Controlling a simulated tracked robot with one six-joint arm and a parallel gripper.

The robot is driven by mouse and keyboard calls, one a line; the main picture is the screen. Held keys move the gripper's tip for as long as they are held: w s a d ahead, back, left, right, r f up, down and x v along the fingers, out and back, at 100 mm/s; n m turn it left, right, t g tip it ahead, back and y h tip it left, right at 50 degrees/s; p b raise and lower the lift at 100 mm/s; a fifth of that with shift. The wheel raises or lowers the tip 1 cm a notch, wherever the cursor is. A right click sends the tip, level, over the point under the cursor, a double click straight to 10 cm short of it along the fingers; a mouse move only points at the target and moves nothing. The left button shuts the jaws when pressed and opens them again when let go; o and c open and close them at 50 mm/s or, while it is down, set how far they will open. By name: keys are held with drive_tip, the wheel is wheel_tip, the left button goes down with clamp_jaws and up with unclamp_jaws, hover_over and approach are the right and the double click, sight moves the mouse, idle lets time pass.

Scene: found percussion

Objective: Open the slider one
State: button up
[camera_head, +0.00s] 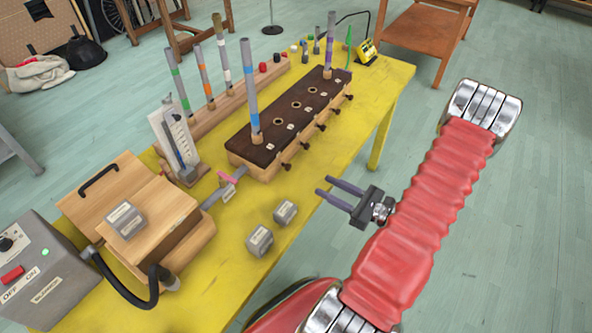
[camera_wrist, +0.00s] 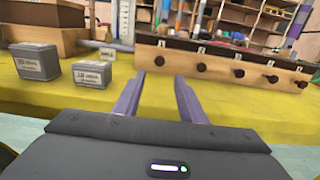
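A wooden wind chest (camera_head: 262,163) with a dark top stands on the yellow table. Its front face carries a row of dark slider knobs; the nearest knob (camera_head: 286,166) is at the left end of the row, and several knobs (camera_wrist: 239,73) show in the wrist view. I cannot read which is slider one. My gripper (camera_head: 324,186) is open and empty, at the table's front edge, apart from the knobs. In the wrist view its two fingers (camera_wrist: 159,79) point towards the left end of the chest.
Two grey weights (camera_head: 260,240) (camera_head: 285,212) sit on the table left of my gripper. A pink clip (camera_head: 226,178) is on the duct between the bellows box (camera_head: 187,222) and the chest. Coloured pipes (camera_head: 250,87) stand upright. Free floor lies right of the table.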

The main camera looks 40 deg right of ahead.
sight(290, 168)
drive_tip(key=shift+x, duration=6.2)
clamp_jaws()
